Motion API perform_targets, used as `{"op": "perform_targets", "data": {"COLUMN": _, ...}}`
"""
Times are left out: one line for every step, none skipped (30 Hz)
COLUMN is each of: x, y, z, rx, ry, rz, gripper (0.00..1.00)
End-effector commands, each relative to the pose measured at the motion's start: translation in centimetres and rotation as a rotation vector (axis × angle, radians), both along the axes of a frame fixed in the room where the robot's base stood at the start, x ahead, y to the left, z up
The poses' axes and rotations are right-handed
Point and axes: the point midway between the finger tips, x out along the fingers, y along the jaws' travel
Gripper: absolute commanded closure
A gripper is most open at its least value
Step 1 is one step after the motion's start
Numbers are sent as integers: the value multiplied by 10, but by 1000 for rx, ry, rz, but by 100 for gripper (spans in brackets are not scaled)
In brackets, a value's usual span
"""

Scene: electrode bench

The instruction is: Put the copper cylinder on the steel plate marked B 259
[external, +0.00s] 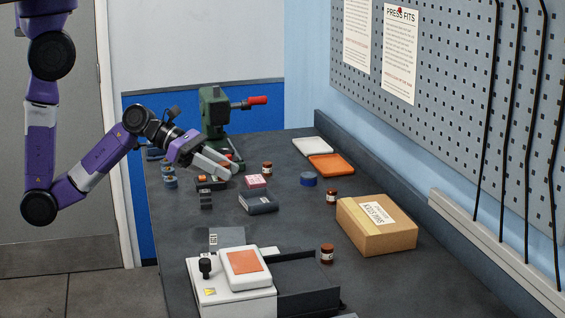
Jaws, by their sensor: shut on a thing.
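My gripper (234,169) is over the far left part of the dark bench, just in front of a green press. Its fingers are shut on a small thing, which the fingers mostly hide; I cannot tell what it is. I cannot make out the copper cylinder for certain in this view. A flat grey plate with a white label (225,236) lies behind the white device at the front; its marking is too small to read, so I cannot tell whether it is B 259.
The green press (213,112) stands close behind my gripper. A dark holder (211,184), a pink box (255,182) and a dark box (258,203) are nearby. A cardboard box (376,240) stands right, the white device (232,300) in front.

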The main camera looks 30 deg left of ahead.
Motion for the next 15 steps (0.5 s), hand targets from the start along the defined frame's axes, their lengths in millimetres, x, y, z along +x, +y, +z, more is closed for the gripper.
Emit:
{"op": "perform_targets", "data": {"x": 0, "y": 0, "z": -16, "rx": -2, "ry": -1, "rz": -1, "gripper": 100}}
{"op": "perform_targets", "data": {"x": 0, "y": 0, "z": -21, "rx": -2, "ry": -1, "rz": -1, "gripper": 100}}
{"op": "perform_targets", "data": {"x": 0, "y": 0, "z": -28, "rx": 0, "ry": 1, "rz": -1, "gripper": 100}}
{"op": "perform_targets", "data": {"x": -1, "y": 0, "z": -36, "rx": 2, "ry": 4, "rz": -1, "gripper": 100}}
{"op": "perform_targets", "data": {"x": -1, "y": 0, "z": -44, "rx": 2, "ry": 5, "rz": 0, "gripper": 100}}
{"op": "perform_targets", "data": {"x": -1, "y": 0, "z": -53, "rx": 3, "ry": 4, "rz": -1, "gripper": 100}}
{"op": "perform_targets", "data": {"x": -1, "y": 0, "z": -58, "rx": 3, "ry": 4, "rz": -1, "gripper": 100}}
{"op": "perform_targets", "data": {"x": -1, "y": 0, "z": -65, "rx": 4, "ry": 5, "rz": 0, "gripper": 100}}
{"op": "perform_targets", "data": {"x": -1, "y": 0, "z": -74, "rx": 4, "ry": 6, "rz": -2, "gripper": 100}}
{"op": "perform_targets", "data": {"x": -1, "y": 0, "z": -80, "rx": 3, "ry": 5, "rz": 0, "gripper": 100}}
{"op": "perform_targets", "data": {"x": -1, "y": 0, "z": -87, "rx": 3, "ry": 4, "rz": -1, "gripper": 100}}
{"op": "perform_targets", "data": {"x": -1, "y": 0, "z": -94, "rx": 4, "ry": 3, "rz": -1, "gripper": 100}}
{"op": "perform_targets", "data": {"x": -1, "y": 0, "z": -98, "rx": 2, "ry": 4, "rz": -1, "gripper": 100}}
{"op": "perform_targets", "data": {"x": -1, "y": 0, "z": -103, "rx": 2, "ry": 3, "rz": -1, "gripper": 100}}
{"op": "perform_targets", "data": {"x": -1, "y": 0, "z": -107, "rx": 1, "ry": 2, "rz": -1, "gripper": 100}}
